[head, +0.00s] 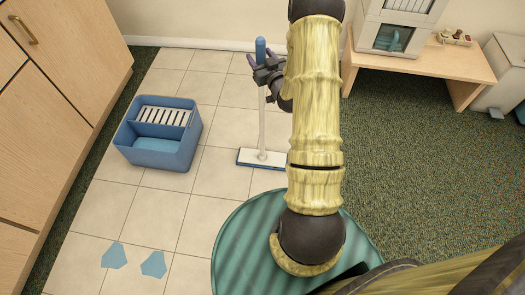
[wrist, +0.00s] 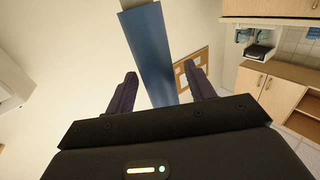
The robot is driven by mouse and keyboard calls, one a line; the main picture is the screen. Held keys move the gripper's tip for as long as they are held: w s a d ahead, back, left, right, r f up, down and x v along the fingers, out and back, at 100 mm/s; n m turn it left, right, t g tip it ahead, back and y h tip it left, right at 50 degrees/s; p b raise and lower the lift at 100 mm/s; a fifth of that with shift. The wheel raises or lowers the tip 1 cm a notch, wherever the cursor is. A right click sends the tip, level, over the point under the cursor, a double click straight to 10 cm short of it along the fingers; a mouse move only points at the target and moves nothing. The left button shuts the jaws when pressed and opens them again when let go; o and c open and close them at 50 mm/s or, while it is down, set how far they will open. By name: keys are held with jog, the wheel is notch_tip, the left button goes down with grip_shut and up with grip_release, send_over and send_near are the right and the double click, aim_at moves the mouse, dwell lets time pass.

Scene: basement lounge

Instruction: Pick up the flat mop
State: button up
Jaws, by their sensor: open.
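The flat mop (head: 262,128) stands upright on the tiled floor in the head view, with a blue grip at the top, a pale pole and a flat white and blue head. My gripper (head: 252,62) is at the upper part of the mop, by the blue grip. In the wrist view the blue grip (wrist: 152,50) runs between the two dark fingers of my gripper (wrist: 158,80). The fingers are apart, with gaps visible on both sides of the grip. My arm hides part of the area right of the mop in the head view.
A blue bucket (head: 158,155) with a white wringer grid stands left of the mop. Wooden cabinets (head: 50,90) line the left side. A low wooden table (head: 425,62) stands at the back right. Two blue patches (head: 115,256) mark the tiles; the tiles between are clear.

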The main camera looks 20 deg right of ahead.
aim_at(261, 37)
grip_shut()
jog(key=shift+r, duration=0.1)
notch_tip(261, 37, up, 10)
jog(key=shift+p, duration=1.2)
